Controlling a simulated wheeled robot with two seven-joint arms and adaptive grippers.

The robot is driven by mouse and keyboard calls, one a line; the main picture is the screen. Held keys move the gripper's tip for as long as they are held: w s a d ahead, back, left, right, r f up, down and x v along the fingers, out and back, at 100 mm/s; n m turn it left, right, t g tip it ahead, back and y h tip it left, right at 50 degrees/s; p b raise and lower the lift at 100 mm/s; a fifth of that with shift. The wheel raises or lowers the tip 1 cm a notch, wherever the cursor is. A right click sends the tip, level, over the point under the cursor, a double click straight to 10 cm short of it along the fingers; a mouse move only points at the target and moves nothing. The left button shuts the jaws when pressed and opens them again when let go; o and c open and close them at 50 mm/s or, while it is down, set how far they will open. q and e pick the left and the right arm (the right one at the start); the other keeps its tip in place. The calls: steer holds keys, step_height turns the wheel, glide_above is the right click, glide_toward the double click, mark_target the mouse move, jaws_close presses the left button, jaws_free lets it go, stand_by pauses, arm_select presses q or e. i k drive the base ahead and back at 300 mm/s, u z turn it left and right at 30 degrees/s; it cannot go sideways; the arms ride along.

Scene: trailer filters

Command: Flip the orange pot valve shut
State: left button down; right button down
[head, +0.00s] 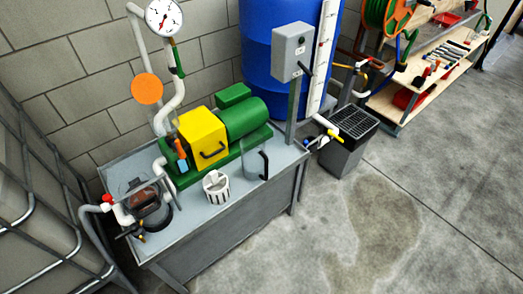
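A clear-sided pot (143,196) with a dark reddish inside stands at the left end of the grey bench. A white pipe with a red knob (107,198) joins it on the left. A small yellow-orange part (141,237) shows low by the pot's front; its form is too small to read. A small orange and blue handle-like piece (181,158) sits upright by the white pipe, left of the yellow housing. I cannot tell for sure which is the orange pot valve, or its setting. Neither of my grippers is in view.
The bench (225,222) also carries a yellow housing (203,137), a green motor (242,118), a white slotted basket (216,188) and a clear jug (254,162). A metal rail frame (32,190) stands left. A grey bin (346,145) stands right; the front floor is clear.

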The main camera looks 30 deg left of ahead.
mark_target(181, 155)
steer(key=z, duration=0.8)
steer(key=k, duration=0.4)
steer(key=u, duration=1.15)
